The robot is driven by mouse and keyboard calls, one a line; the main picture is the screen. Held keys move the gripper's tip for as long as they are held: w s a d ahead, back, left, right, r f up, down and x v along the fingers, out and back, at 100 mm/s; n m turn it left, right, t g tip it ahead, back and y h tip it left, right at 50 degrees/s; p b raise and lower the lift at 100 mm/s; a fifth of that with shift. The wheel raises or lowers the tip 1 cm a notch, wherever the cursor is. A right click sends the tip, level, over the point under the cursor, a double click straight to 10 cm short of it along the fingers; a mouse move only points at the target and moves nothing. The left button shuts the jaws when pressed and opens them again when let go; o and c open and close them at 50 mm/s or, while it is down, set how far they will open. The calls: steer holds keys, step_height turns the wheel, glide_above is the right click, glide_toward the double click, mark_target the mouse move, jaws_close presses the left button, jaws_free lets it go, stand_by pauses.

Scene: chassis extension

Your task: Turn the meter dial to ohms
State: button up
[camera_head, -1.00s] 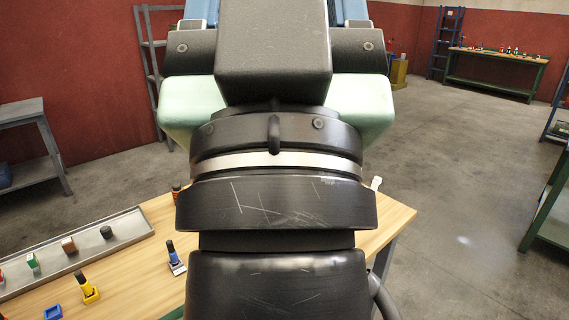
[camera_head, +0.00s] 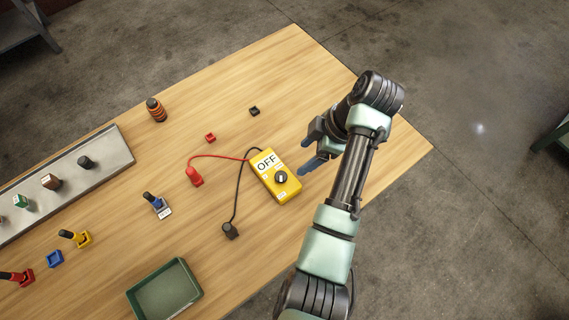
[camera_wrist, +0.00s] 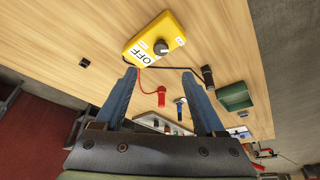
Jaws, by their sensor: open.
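The yellow meter (camera_head: 275,177) lies on the wooden table with a white panel reading OFF. Its round dark dial (camera_head: 281,177) is near one end, with small white labels beside it that are too small to read in the head view. A red lead and a black lead run from the meter. My gripper (camera_head: 315,146) is just right of the meter, apart from it. In the wrist view the meter (camera_wrist: 157,38) and dial (camera_wrist: 161,47) are beyond the spread blue fingers (camera_wrist: 163,74), which hold nothing.
The red probe (camera_head: 195,177) and black probe (camera_head: 230,230) stand on the table. A green tray (camera_head: 134,297) is at the front; a grey metal tray (camera_head: 115,154) with several knobs is at left. Small red and black blocks lie behind the meter. Table around the meter is mostly clear.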

mark_target(282, 176)
steer(key=p+x, duration=0.1)
steer(key=x, duration=1.1)
steer(key=shift+s+a+f, duration=0.1)
steer(key=shift+f, duration=0.25)
jaws_close()
